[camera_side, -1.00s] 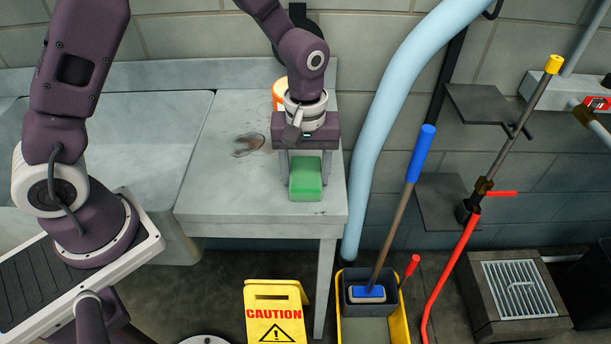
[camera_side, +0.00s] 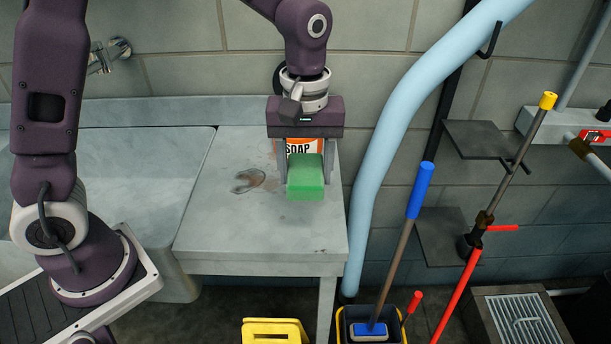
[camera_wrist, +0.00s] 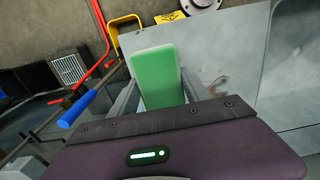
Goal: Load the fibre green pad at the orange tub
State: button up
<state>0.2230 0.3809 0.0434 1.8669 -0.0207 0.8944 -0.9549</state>
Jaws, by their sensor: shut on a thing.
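The green pad (camera_side: 306,178) is a block held between the two fingers of my gripper (camera_side: 307,176), over the grey table. In the wrist view the pad (camera_wrist: 158,76) also fills the space between the fingers (camera_wrist: 160,88). My gripper is shut on it. The orange tub (camera_side: 300,146), with a white label reading SOAP, stands on the table behind the pad. My gripper and the pad cover part of the tub in the side view, and it does not show in the wrist view.
The grey table (camera_side: 225,230) has a dark stain left of the gripper and bare room at its front. A sink basin (camera_side: 100,170) adjoins it on the left. A thick light-blue pipe (camera_side: 372,170) runs close by the table's right edge. A yellow caution sign (camera_side: 274,333) stands below.

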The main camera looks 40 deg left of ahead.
jog(key=o, duration=0.7)
jog(key=shift+c, duration=0.2)
jog(key=c, duration=0.5)
jog(key=w+a+r+n, duration=0.1)
jog(key=w+a+n, duration=0.2)
jog(key=w+a, duration=0.2)
jog(key=w+a+r+n, duration=0.1)
jog(key=w+a+n, duration=0.2)
jog(key=w+a, duration=0.2)
jog(key=w+a+r+n, duration=0.1)
jog(key=w+a+n, duration=0.2)
jog(key=w+a, duration=0.2)
jog(key=shift+w+a+r, duration=0.15)
jog(key=shift+a, duration=0.75)
jog(key=shift+w+a+r, duration=0.1)
jog(key=shift+w+a, duration=0.05)
jog(key=shift+a, duration=0.7)
jog(key=shift+c, duration=0.2)
jog(key=shift+f, duration=2.85)
